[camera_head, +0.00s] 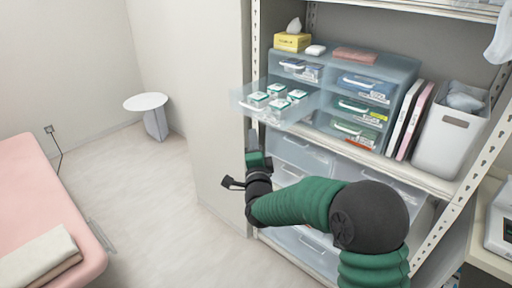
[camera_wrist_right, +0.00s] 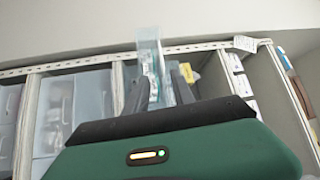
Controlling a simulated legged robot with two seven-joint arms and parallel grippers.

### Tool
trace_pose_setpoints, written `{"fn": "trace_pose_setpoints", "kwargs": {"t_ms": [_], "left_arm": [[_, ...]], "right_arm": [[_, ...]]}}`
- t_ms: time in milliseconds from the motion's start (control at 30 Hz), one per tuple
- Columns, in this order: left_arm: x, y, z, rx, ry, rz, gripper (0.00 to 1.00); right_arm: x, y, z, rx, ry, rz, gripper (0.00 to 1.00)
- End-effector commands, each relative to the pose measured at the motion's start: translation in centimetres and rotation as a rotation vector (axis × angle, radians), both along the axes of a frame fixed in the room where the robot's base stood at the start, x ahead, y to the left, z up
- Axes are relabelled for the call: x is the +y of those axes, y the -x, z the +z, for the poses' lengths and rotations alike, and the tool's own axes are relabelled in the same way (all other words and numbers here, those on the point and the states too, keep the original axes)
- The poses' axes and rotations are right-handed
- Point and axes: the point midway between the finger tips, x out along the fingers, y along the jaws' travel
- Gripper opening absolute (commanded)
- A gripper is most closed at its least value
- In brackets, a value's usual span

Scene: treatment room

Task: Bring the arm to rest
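My right arm comes in from the lower right in the head view. Its gripper (camera_head: 253,137) points up, just below the front of a pulled-out clear drawer (camera_head: 243,106). In the right wrist view the two dark fingers (camera_wrist_right: 160,88) stand apart, and the drawer (camera_wrist_right: 150,50) shows behind the gap between them. I see nothing held. Whether the fingertips touch the drawer I cannot tell. My left gripper is in neither view.
Several small white-and-green boxes (camera_head: 277,90) lie in the open drawer. The shelf also holds a yellow tissue box (camera_head: 292,42), binders and a white bin (camera_head: 449,140). A pink bed (camera_head: 40,200) and a round white table (camera_head: 146,102) stand left. The floor between is clear.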

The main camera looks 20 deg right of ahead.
Motion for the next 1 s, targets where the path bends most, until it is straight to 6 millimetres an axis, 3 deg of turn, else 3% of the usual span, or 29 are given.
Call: {"fn": "trace_pose_setpoints", "kwargs": {"t_ms": [533, 667, 767, 867, 900, 1000], "left_arm": [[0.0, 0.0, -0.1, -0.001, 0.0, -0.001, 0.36], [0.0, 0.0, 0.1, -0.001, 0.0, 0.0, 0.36], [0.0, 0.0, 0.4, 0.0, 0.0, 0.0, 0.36], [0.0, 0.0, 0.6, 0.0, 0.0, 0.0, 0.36], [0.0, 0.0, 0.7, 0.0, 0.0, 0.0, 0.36], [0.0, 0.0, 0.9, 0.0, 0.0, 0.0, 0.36]], "right_arm": [[0.4, 0.0, -0.1, 0.011, 0.009, 0.007, 0.3], [3.3, 0.8, -3.0, 0.21, 0.141, 0.103, 0.3], [7.1, 4.3, -8.7, 0.529, 0.373, 0.271, 0.3], [9.5, 10.8, -14.7, 0.855, 0.624, 0.484, 0.3], [10.0, 13.9, -16.7, 0.969, 0.713, 0.574, 0.3], [10.5, 21.6, -20.5, 1.202, 0.894, 0.795, 0.3]]}}
